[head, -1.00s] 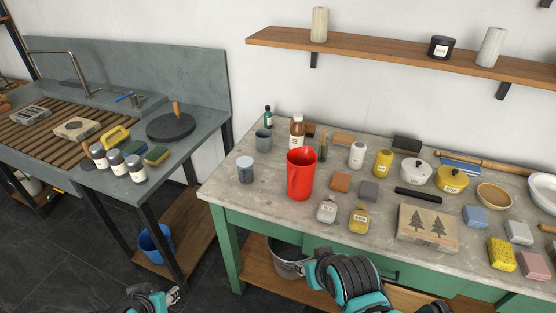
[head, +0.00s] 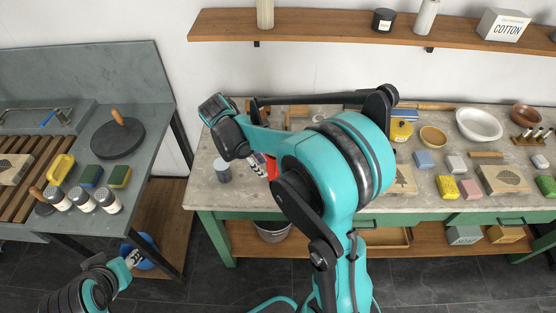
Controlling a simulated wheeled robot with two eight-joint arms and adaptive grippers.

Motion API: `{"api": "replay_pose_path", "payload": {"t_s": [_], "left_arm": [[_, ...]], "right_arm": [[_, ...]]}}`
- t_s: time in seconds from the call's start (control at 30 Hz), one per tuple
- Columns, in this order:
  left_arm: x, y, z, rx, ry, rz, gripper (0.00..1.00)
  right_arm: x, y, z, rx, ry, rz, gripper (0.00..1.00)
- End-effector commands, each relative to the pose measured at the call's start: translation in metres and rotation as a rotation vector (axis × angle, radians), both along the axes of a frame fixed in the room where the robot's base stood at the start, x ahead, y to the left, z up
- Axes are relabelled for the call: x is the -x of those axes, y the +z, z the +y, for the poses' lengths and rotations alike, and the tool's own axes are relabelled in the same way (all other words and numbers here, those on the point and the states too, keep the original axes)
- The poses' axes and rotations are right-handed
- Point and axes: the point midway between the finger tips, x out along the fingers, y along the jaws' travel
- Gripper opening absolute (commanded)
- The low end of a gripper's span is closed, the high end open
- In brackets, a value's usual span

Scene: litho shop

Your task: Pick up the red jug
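The red jug (head: 272,167) stands on the grey bench top near its left end in the head view. Only a small red strip of it shows; my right arm hides the rest. My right gripper (head: 257,166) points down at the jug's left side, its striped finger overlapping the jug in the picture. Whether it touches the jug or how far its fingers are apart cannot be seen. My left gripper (head: 133,259) is low at the left, over the floor in front of the sink table, away from the jug.
A grey jar (head: 222,170) stands on the bench just left of my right gripper. My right arm covers much of the bench's middle. Blocks, a white bowl (head: 479,124) and a wooden bowl (head: 433,137) lie to the right. A wooden shelf (head: 345,32) runs above the bench.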

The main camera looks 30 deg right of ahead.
Motion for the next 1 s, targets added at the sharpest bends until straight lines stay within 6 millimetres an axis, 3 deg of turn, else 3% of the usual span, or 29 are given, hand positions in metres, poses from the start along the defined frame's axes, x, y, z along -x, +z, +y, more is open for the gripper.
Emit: {"api": "replay_pose_path", "payload": {"t_s": [0.3, 0.57, 0.8, 1.0], "left_arm": [[0.000, -0.016, 0.000, 0.000, 0.000, 0.000, 0.40], [0.000, -0.022, 0.000, 0.000, 0.000, 0.000, 0.40], [0.000, -0.034, 0.000, 0.000, 0.000, 0.000, 0.40], [0.000, -0.035, 0.000, 0.000, 0.000, 0.000, 0.40]], "right_arm": [[0.006, -0.051, -0.020, 0.003, 0.006, 0.009, 0.35], [0.010, -0.071, -0.028, 0.003, 0.004, 0.007, 0.35], [0.017, -0.103, -0.042, 0.002, 0.004, 0.006, 0.35], [0.019, -0.109, -0.045, 0.002, 0.005, 0.007, 0.35]]}}
